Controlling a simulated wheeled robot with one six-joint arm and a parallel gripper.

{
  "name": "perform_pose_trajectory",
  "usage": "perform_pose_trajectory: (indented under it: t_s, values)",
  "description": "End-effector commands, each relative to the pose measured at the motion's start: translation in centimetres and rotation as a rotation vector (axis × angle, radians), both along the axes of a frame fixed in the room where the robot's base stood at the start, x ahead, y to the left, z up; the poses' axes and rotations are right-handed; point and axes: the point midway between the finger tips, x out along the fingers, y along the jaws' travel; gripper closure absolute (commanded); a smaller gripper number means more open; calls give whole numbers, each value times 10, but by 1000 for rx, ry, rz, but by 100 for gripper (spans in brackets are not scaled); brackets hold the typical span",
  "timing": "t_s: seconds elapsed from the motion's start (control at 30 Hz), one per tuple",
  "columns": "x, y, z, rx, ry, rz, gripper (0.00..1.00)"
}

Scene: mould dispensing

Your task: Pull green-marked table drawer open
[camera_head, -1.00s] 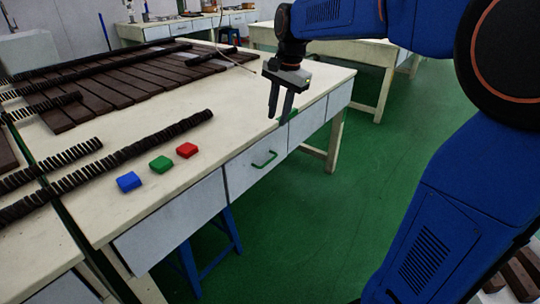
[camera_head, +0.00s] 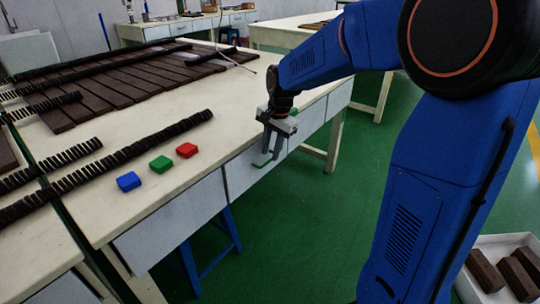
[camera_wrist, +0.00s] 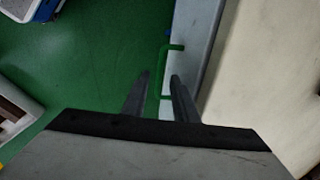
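The table drawer (camera_head: 238,179) with a green bar handle (camera_head: 261,163) is in the middle of the table's front and looks shut. My gripper (camera_head: 271,157) points down in front of this drawer, at the handle. In the wrist view the green handle (camera_wrist: 171,47) stands out from the pale drawer front (camera_wrist: 197,60). My gripper's two fingers (camera_wrist: 160,82) are apart there, with the handle's bar running between them. Contact with the bar cannot be told.
Blue (camera_head: 129,181), green (camera_head: 161,164) and red (camera_head: 187,150) blocks lie on the white tabletop (camera_head: 215,125). Dark slabs (camera_head: 130,85) and ridged strips lie further back. Green floor (camera_head: 300,230) is free before the drawers. A white box (camera_head: 490,246) with brown bars stands at lower right.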

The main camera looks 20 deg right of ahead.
Motion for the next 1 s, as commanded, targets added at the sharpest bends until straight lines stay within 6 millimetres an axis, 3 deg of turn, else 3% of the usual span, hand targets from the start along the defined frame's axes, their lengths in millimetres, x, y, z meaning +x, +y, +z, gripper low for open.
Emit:
perform_pose_trajectory:
  t_s: [0.2,0.57,0.7,1.0]
  values:
    - [3,2,-20,0,1,0,74]
    - [4,3,-24,0,0,0,74]
    - [4,3,-24,0,0,0,100]
    - [4,3,-24,0,0,0,100]
